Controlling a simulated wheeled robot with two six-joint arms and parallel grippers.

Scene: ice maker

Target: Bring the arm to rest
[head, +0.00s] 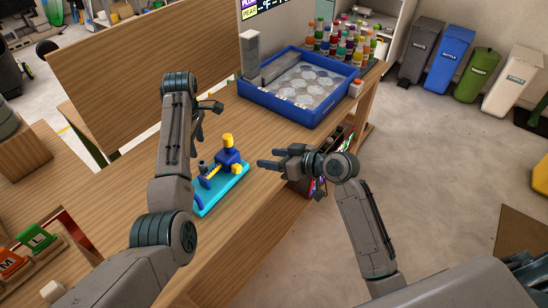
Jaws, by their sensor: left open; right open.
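My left arm comes in from the left and reaches up over the wooden counter (262,125). Its gripper (212,112) is open and empty, partly hidden behind the arm's wrist. My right gripper (268,158) is open and empty over the counter's right part, with its fingers pointing left. Between the two arms, a toy-like blue and yellow device (228,158) stands on a teal base (222,190) on the counter. The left arm covers part of that base's left side. Neither gripper visibly touches anything.
A blue ice maker tray (288,114) with round clear shapes sits at the counter's back. Several colourful bottles (345,45) stand behind it. A wooden panel (150,70) rises along the left. Bins (455,55) line the far right wall.

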